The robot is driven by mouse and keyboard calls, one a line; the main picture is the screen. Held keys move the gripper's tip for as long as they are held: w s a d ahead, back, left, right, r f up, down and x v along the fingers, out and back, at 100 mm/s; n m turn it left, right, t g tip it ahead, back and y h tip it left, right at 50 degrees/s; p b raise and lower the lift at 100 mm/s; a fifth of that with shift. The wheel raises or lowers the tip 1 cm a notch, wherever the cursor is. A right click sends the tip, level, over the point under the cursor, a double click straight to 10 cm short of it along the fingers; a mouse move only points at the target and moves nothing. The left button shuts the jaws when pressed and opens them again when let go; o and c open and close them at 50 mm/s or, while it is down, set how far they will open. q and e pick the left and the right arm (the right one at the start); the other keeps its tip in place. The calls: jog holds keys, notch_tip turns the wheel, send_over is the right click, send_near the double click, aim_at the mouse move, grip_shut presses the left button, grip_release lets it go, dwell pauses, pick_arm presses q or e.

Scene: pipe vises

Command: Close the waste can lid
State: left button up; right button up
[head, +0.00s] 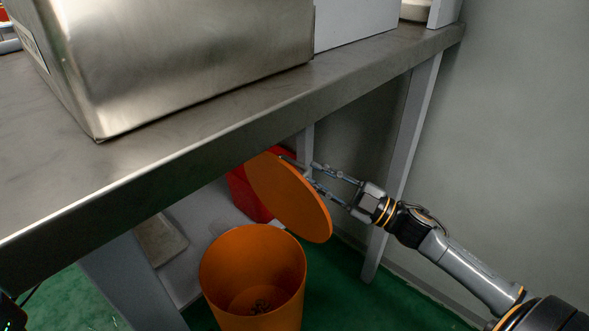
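The orange waste can (253,275) stands on the floor below the table, its mouth open and some dark debris at the bottom. Its round orange lid (287,200) is raised and steeply tilted above the can's back rim. My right gripper (308,173) reaches in from the right. Its two thin fingers are spread apart at the lid's upper right edge; whether they touch the lid I cannot tell. The lid's hinge side is not clearly visible. My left gripper cannot be made out.
A metal table (200,150) overhangs the can area, with a large steel box (180,60) on it. A red container (248,192) stands behind the lid. A table leg (405,165) is close behind my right gripper. Green floor (335,290) is free right of the can.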

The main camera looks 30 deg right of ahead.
aim_at(301, 167)
jog(key=shift+b+x, duration=0.7)
jog(key=shift+x, duration=2.4)
grip_shut()
